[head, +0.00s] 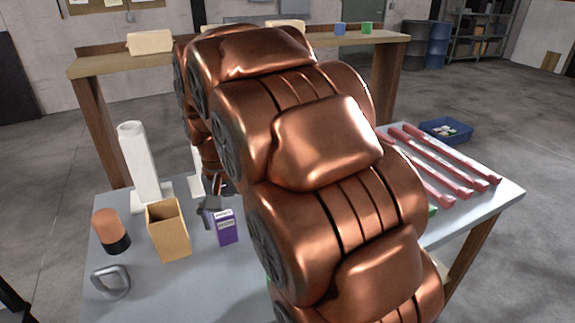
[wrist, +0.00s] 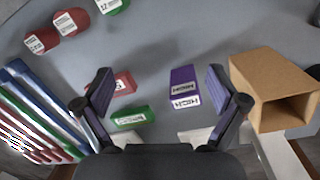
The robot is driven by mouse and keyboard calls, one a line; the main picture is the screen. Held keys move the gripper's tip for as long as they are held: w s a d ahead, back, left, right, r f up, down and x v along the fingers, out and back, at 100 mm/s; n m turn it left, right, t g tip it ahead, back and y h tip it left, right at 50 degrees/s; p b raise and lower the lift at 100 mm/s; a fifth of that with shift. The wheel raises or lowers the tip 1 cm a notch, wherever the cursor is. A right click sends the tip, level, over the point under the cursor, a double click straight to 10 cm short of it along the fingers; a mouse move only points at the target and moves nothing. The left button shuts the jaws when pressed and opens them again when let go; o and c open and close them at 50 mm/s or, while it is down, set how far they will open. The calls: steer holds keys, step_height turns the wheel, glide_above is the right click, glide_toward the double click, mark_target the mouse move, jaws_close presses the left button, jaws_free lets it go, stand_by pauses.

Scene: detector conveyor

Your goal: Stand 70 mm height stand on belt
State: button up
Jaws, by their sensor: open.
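A purple block (head: 226,228) with white labels stands on the grey table in the head view. It also shows in the wrist view (wrist: 183,78), its labels too small to read surely, so I cannot confirm it is the 70 mm stand. My gripper (wrist: 160,78) is open and empty in the wrist view, the purple block between the finger lines but nearer the right finger. In the head view my gripper (head: 211,207) is beside the purple block, largely hidden by my arm. A red block (wrist: 124,83) and a green block (wrist: 129,117) lie near the left finger. I cannot make out a belt.
An open cardboard box (head: 169,231), a white tube (head: 139,165), an orange-black cylinder (head: 110,232) and a grey metal ring (head: 111,282) stand at left. Red bars (head: 445,165) lie at right. Red cylinders (wrist: 71,22) and a green one (wrist: 110,4) show in the wrist view.

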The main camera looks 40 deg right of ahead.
steer(key=w+d+r+m+p, duration=0.25)
steer(key=w+d+m, duration=0.55)
steer(key=w+d, duration=0.9)
steer(key=w+d+f+m+p, duration=0.1)
steer(key=d+m, duration=0.1)
steer(key=d, duration=0.3)
steer(key=d+f+m+p, duration=0.1)
steer(key=d+f, duration=0.1)
steer(key=d, duration=0.4)
steer(key=w+d+f+m+t+p, duration=0.1)
steer(key=d+f+m, duration=0.1)
steer(key=d, duration=0.4)
steer(key=shift+w+f+m+p, duration=0.1)
steer(key=shift+w+m+p, duration=0.2)
steer(key=shift+d+f, duration=0.35)
steer(key=shift+d, duration=0.2)
steer(key=shift+f, duration=1.2)
steer(key=shift+s+a+f+p, duration=0.1)
steer(key=shift+s+f+p, duration=0.05)
steer(key=shift+f+p, duration=0.3)
steer(key=shift+s+a+f+p, duration=0.1)
steer(key=shift+s+f+p, duration=0.05)
steer(key=shift+f+p, duration=0.3)
steer(key=shift+a+f+p, duration=0.1)
steer(key=shift+f+p, duration=0.25)
steer(key=shift+f, duration=1.35)
